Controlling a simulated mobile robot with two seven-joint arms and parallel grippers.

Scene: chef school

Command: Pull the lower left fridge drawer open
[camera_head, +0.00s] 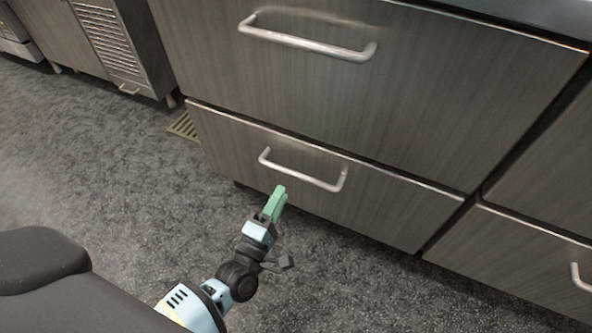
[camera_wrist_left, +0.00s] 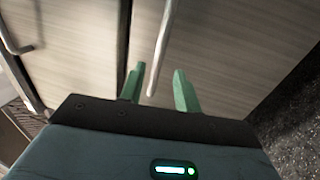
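The lower left drawer (camera_head: 395,208) has a grey wood-grain front and looks closed under the upper drawer. Its pale metal bar handle (camera_head: 300,176) runs along the front. My left gripper (camera_head: 280,192), with green fingers, is just below and in front of this handle in the head view. In the left wrist view the two fingers (camera_wrist_left: 159,88) are spread apart. The handle (camera_wrist_left: 160,45) shows beyond and between them, its near end close to the left finger. I cannot tell whether a finger touches it. My right gripper is not in view.
The upper drawer (camera_head: 430,100) with its own bar handle (camera_head: 305,43) is directly above. Another drawer front (camera_head: 520,250) is at the right. A floor grate (camera_head: 183,126) lies by the cabinet's left corner. The speckled floor (camera_head: 340,280) in front is clear.

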